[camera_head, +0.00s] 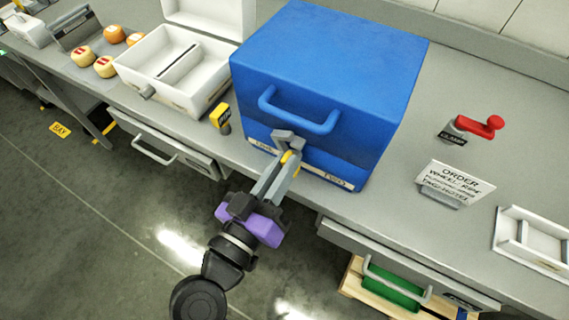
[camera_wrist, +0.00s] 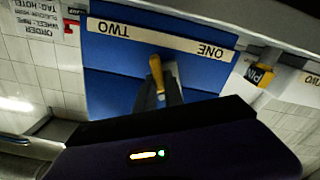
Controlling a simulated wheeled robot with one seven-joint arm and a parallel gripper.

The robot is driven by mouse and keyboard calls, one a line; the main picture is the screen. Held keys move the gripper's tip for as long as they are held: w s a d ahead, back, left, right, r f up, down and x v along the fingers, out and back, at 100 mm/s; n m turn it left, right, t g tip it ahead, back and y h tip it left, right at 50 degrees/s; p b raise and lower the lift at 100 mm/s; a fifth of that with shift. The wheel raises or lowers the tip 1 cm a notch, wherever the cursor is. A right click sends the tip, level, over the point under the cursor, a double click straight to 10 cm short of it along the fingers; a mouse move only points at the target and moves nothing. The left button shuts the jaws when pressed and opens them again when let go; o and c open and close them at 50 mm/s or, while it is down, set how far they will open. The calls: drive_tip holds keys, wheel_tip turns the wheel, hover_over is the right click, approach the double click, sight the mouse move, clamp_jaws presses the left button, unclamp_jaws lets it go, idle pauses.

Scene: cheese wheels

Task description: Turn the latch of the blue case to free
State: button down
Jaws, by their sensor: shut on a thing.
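The blue case (camera_head: 330,75) stands closed on the grey counter, with a blue handle on its front. A pale strip below the handle reads "ONE" at its left end and "TWO" at its right end in the head view. My gripper (camera_head: 284,165) is at the lower front of the case, its fingers shut on the yellow latch lever (camera_wrist: 156,72). The lever is between the two strip labels, below a grey block (camera_head: 287,138) on the case front. The fingers partly hide the lever, so its exact angle is hard to tell.
A yellow "PIN" tag block (camera_head: 220,118) stands left of the case. Further left are an open white case (camera_head: 165,88) and several cheese wheels (camera_head: 105,67). Right are a red-handled clamp (camera_head: 480,124), an order card (camera_head: 455,182) and a white tray (camera_head: 505,233). Drawers are below.

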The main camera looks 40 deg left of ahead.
drive_tip(key=n, duration=0.2)
drive_tip(key=n+p, duration=0.1)
drive_tip(key=n, duration=0.1)
drive_tip(key=n+p, duration=0.1)
drive_tip(key=n, duration=0.1)
drive_tip(key=shift+a+f+n, duration=0.1)
drive_tip(key=shift+a+n, duration=0.15)
drive_tip(key=shift+n, duration=0.05)
drive_tip(key=shift+s+a+f+n+p, duration=0.1)
drive_tip(key=shift+f+n+p, duration=0.1)
drive_tip(key=shift+n+p, duration=1)
drive_tip(key=shift+f+n+p, duration=0.2)
drive_tip(key=shift+n+p, duration=0.3)
drive_tip(key=shift+n, duration=1.4)
drive_tip(key=c, duration=1.4)
unclamp_jaws()
drive_tip(key=shift+c, duration=0.2)
drive_tip(key=shift+f, duration=0.1)
